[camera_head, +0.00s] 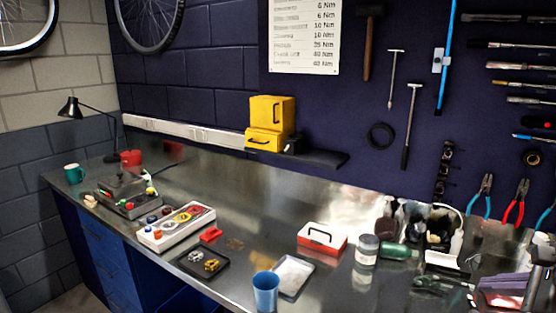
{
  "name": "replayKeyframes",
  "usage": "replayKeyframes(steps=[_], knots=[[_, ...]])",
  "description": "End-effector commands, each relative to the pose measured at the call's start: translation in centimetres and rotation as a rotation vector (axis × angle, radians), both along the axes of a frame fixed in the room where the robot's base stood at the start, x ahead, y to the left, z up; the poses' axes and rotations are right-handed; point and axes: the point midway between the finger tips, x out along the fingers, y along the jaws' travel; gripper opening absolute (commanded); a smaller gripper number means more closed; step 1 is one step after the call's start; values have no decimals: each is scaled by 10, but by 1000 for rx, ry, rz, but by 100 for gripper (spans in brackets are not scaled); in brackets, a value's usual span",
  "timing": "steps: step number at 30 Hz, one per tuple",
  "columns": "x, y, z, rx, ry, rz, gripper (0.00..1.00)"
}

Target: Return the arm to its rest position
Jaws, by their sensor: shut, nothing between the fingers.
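I cannot make out my arm or my gripper anywhere in the camera_head view. The metal-topped workbench (215,263) runs from the back left to the lower right. No part of an arm shows over its left and middle stretches. The lower right corner is crowded with dark and purplish shapes that I cannot tell apart.
A white tray of coloured parts (176,228), a black tray (203,264), a blue cup (266,291), a silver tray (293,275) and a red-and-white box (322,239) stand on the bench. Jars and a green bottle (398,251) are right of them. Tools hang on the wall.

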Motion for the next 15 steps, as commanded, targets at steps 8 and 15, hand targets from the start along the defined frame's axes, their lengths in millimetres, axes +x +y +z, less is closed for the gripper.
replayKeyframes(steps=[8, 15], knots=[[0, 0, 0, 0, 0, 0, 0], [3, 19, -5, -50, 23, 84, 0]])
